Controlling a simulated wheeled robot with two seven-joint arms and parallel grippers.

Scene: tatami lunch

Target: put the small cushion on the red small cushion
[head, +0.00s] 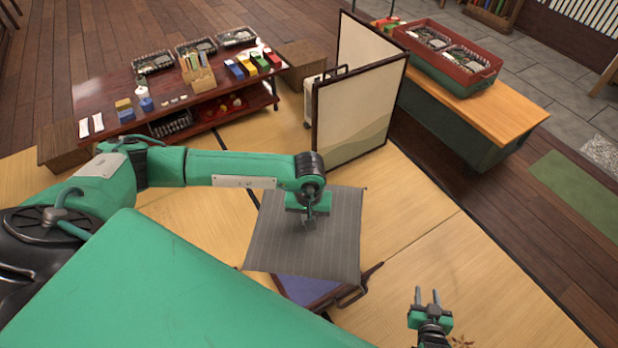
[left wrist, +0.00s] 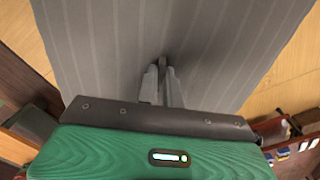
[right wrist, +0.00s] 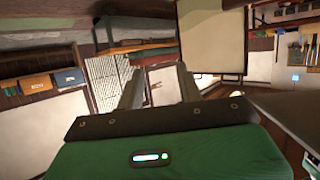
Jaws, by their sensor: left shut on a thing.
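The small cushion (head: 335,245) is a flat grey square with pale stripes. My left gripper (head: 309,224) is shut on the cushion's upper face near its middle. In the left wrist view the striped cloth (left wrist: 95,50) fills most of the picture, with the left fingertips (left wrist: 163,68) pinched on it. My right gripper (head: 427,293) is open and empty at the bottom right of the head view. Its spread fingers (right wrist: 160,78) also show in the right wrist view. I cannot make out a red small cushion in any view.
A folding screen (head: 350,105) stands just behind. A low red-brown table (head: 110,82) with lunch items is at back left.

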